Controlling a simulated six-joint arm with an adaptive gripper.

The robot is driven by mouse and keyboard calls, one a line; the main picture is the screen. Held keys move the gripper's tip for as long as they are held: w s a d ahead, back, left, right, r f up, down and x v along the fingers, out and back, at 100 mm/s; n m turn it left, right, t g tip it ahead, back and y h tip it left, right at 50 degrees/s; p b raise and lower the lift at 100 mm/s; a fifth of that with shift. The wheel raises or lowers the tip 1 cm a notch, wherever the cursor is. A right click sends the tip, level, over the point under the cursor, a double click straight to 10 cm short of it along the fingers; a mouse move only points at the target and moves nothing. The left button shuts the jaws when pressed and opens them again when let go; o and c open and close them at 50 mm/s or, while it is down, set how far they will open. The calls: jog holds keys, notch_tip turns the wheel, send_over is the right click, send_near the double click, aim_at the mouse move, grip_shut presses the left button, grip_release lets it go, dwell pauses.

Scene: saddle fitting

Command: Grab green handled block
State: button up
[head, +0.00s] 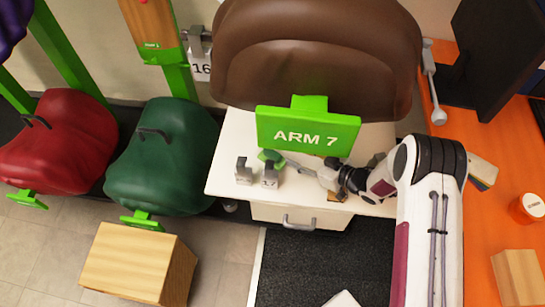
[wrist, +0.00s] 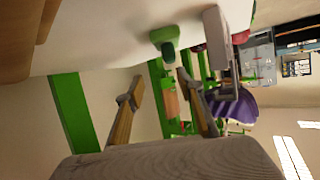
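In the wrist view the green block (wrist: 164,38) has a rounded top and a darker green end, and lies beyond my fingertips. My gripper (head: 290,163) is low over the table, under the ARM 7 sign. In the wrist view my gripper (wrist: 160,77) has its two fingers well apart, with nothing between them. A pale grey block (wrist: 220,42) shows right of the green one.
Another grey block (head: 243,172) stands left of block 17 on the white table (head: 222,180). The green ARM 7 sign (head: 307,143) and brown saddle (head: 315,50) are behind. A green saddle (head: 162,160) and a red saddle (head: 60,145) stand at left. An orange desk (head: 490,190) is at right.

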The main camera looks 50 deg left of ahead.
aim_at(274, 153)
jog(key=shift+s+a+f+g, duration=0.15)
jog(key=shift+s+f+g, duration=0.2)
jog(key=shift+s, duration=0.4)
jog(key=shift+x, duration=1.3)
jog(key=shift+a, duration=0.1)
jog(key=shift+s+x, duration=0.15)
jog(key=shift+x, duration=0.65)
jog(key=shift+s+x, duration=0.15)
jog(key=shift+x, duration=1.5)
jog(key=shift+r, duration=0.1)
